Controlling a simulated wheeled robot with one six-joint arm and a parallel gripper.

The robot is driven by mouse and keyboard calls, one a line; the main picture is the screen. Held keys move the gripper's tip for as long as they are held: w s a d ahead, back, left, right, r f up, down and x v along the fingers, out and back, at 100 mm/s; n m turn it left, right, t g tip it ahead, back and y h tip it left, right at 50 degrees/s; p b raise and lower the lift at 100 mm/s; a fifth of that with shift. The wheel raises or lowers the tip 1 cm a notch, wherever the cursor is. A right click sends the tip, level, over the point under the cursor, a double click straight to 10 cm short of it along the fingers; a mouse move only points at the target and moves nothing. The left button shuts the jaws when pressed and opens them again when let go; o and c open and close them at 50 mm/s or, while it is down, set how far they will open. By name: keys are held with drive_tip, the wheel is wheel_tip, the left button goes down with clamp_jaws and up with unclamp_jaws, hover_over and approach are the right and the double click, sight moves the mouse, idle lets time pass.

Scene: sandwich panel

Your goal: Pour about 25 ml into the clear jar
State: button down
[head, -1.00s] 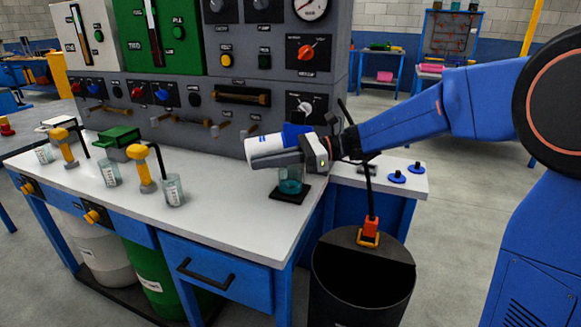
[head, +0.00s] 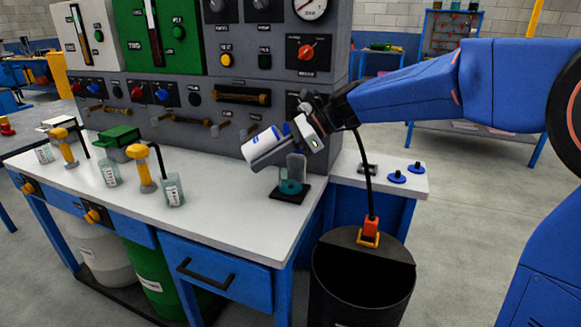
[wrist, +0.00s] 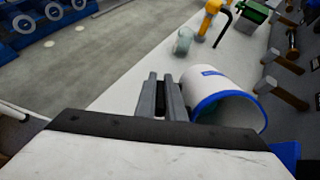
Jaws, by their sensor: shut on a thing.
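My gripper (head: 275,155) is shut on a white cup with a blue rim (head: 259,143). The cup is tilted, its closed end low to the left and its rim end higher to the right. In the wrist view the cup (wrist: 222,88) lies right of the grey fingers (wrist: 161,97), and its blue-rimmed mouth faces lower right. The clear jar (head: 297,164) stands upright on a small black pad (head: 285,197), below and just right of the cup. Teal liquid fills its lower part. No stream shows between them.
Yellow dispensers (head: 145,170) and labelled clear beakers (head: 174,190) stand to the left on the white bench (head: 225,215). A grey control panel (head: 235,130) rises behind. A black bin (head: 362,285) is at the front right. The bench front is clear.

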drive_tip(key=shift+f+h, duration=0.15)
drive_tip(key=shift+h, duration=0.15)
drive_tip(key=shift+r+t+h, duration=0.15)
drive_tip(key=shift+r+h, duration=0.05)
drive_tip(key=shift+h, duration=0.6)
drive_tip(key=shift+r+t+h, duration=0.15)
drive_tip(key=shift+h, duration=0.65)
drive_tip(key=shift+s+a+f+h, duration=0.1)
drive_tip(key=shift+a+f+h, duration=0.4)
drive_tip(key=shift+h, duration=0.5)
drive_tip(key=f+h, duration=0.1)
drive_tip(key=f, duration=0.1)
drive_tip(key=f+h, duration=0.1)
drive_tip(key=f, duration=0.1)
drive_tip(key=a+f+t+h, duration=0.1)
drive_tip(key=f, duration=0.2)
drive_tip(key=shift+b, duration=0.3)
drive_tip(key=shift+a+f+h, duration=0.15)
drive_tip(key=shift+f+h, duration=0.05)
drive_tip(key=shift+h, duration=0.2)
drive_tip(key=shift+a+f+h, duration=0.15)
drive_tip(key=shift+f+h, duration=0.05)
drive_tip(key=shift+h, duration=0.7)
